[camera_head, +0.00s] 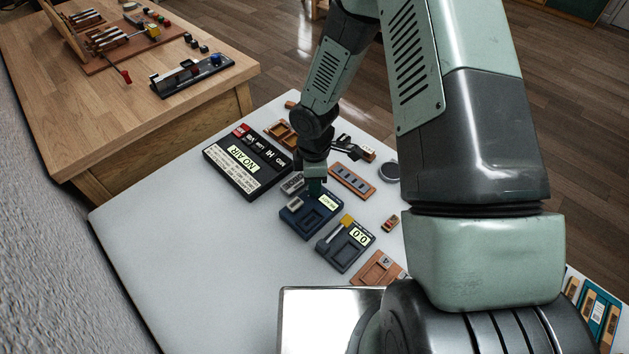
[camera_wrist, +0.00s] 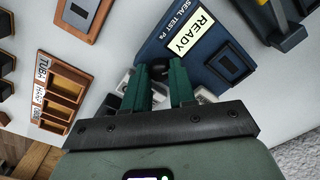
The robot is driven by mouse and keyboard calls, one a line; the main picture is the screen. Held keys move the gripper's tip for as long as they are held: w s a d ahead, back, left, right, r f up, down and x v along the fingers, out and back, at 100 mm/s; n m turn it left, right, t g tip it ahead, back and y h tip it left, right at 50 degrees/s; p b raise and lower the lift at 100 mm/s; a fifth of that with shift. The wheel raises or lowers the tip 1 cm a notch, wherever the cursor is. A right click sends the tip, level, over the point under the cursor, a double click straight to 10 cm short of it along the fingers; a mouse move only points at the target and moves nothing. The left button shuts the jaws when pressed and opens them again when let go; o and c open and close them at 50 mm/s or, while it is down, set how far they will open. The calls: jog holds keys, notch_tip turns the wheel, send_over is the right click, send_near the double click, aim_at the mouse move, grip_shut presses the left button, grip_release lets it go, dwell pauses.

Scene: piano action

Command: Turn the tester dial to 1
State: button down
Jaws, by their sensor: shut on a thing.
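The tester is a dark blue box; in the wrist view its body (camera_wrist: 236,62) carries the words "SEAL TEST" and a lit display (camera_wrist: 190,37) reading "READY". It also shows in the head view (camera_head: 306,228). My gripper (camera_wrist: 160,76) has its two green fingers closed around a small dark knob (camera_wrist: 174,62) at the tester's edge, which looks like the dial. In the head view my gripper (camera_head: 315,186) reaches down at the tester's back edge and hides the dial. The dial's number marks and pointer cannot be read.
A black panel (camera_head: 245,160) reading "NO AIR" stands left of the tester. A grey-blue gauge (camera_head: 345,250) reading "0.0" lies in front of it. Wooden trays (camera_head: 352,180) lie behind and to the right. The white tabletop at the left front is clear.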

jog(key=shift+d+n, duration=0.1)
jog(key=shift+n, duration=0.3)
jog(key=c, duration=0.9)
grip_release()
notch_tip(320, 180, up, 11)
jog(key=shift+w+f, duration=0.1)
